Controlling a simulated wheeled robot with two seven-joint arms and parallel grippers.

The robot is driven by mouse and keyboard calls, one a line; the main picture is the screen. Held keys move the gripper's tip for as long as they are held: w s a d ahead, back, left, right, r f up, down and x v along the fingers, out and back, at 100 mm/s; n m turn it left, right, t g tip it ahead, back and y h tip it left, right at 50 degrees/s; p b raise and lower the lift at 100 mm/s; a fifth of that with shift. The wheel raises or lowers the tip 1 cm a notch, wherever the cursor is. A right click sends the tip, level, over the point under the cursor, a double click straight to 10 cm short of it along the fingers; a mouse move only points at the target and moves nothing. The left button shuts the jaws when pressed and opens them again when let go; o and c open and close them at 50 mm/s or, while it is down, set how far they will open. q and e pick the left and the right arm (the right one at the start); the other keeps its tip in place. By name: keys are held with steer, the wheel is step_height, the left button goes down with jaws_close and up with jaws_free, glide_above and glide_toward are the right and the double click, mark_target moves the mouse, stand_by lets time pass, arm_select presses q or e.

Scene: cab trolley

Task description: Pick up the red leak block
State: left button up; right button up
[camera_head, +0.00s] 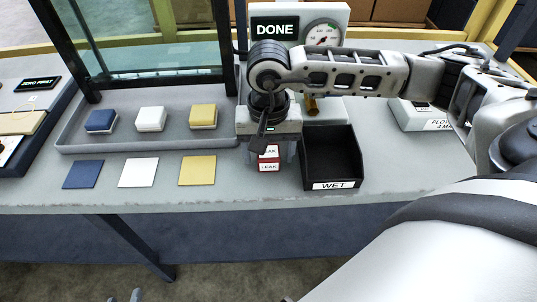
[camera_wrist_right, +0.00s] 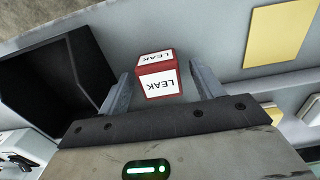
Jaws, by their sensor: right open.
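The red leak block (camera_head: 269,166) has white LEAK labels and sits on the grey table top, left of the black WET bin. In the head view its upper part is partly hidden by my right gripper (camera_head: 272,150), which is above it and points down. In the right wrist view the block (camera_wrist_right: 158,76) lies between the two spread fingers of my right gripper (camera_wrist_right: 160,84). The gripper is open, with a gap to the finger at the right; contact at the left cannot be told. My left gripper does not clearly show.
The black WET bin (camera_head: 331,182) stands close to the right of the block. A grey tray (camera_head: 75,146) holds blue, white and yellow blocks. Blue, white and yellow squares (camera_head: 197,171) lie in front. A DONE sign (camera_head: 275,28) and a gauge (camera_head: 322,35) stand behind.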

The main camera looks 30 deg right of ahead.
steer(key=c, duration=1.1)
steer(key=shift+r, duration=0.1)
